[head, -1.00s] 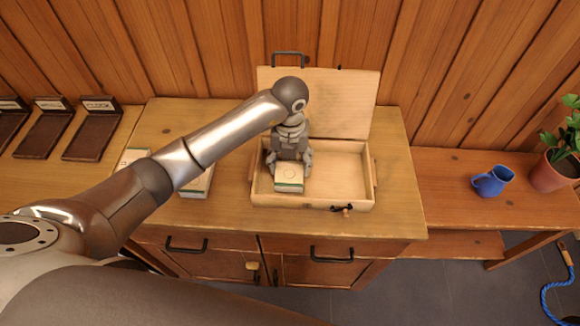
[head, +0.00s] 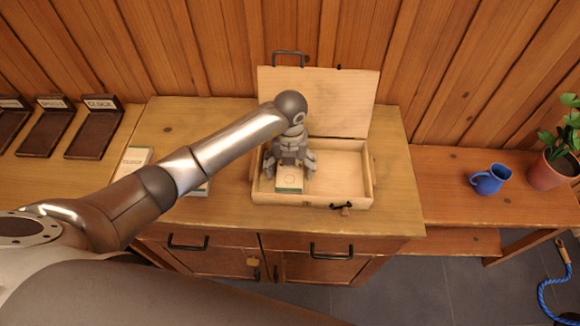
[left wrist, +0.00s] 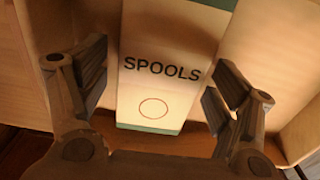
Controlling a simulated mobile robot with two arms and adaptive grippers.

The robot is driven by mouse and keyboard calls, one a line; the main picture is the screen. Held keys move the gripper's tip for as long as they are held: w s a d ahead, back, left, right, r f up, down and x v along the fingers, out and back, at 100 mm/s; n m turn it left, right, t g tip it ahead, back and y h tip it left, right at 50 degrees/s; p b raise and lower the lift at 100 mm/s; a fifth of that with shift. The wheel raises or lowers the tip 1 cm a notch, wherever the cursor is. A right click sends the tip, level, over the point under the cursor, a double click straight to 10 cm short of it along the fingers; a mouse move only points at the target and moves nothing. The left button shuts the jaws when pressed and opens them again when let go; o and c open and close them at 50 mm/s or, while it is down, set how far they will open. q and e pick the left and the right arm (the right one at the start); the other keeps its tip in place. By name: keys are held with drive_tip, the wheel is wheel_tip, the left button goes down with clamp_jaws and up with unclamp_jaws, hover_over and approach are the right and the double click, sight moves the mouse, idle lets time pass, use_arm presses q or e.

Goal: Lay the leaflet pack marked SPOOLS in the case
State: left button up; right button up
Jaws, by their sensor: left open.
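The SPOOLS pack (head: 289,182) is a pale box with green ends, and its name and a circle show in the left wrist view (left wrist: 155,95). It lies flat in the left part of the open wooden case (head: 335,201), near the front wall. My left gripper (head: 290,169) is open above the pack. In the left wrist view its fingers (left wrist: 157,92) stand on either side of the pack, with a visible gap on each side. My right gripper is not in view.
The raised lid (head: 330,100) stands behind the case, whose right part is empty. Another pack (head: 134,157) lies left on the cabinet top, and one more (head: 204,189) is mostly hidden by my arm. Dark labelled holders (head: 95,135) stand left; a blue mug (head: 489,180) stands right.

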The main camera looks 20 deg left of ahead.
sight(290, 169)
use_arm(q)
drive_tip(key=shift+r, duration=0.25)
wheel_tip(290, 169, up, 12)
drive_tip(key=b, duration=0.2)
drive_tip(key=shift+b, duration=0.3)
drive_tip(key=shift+f, duration=0.15)
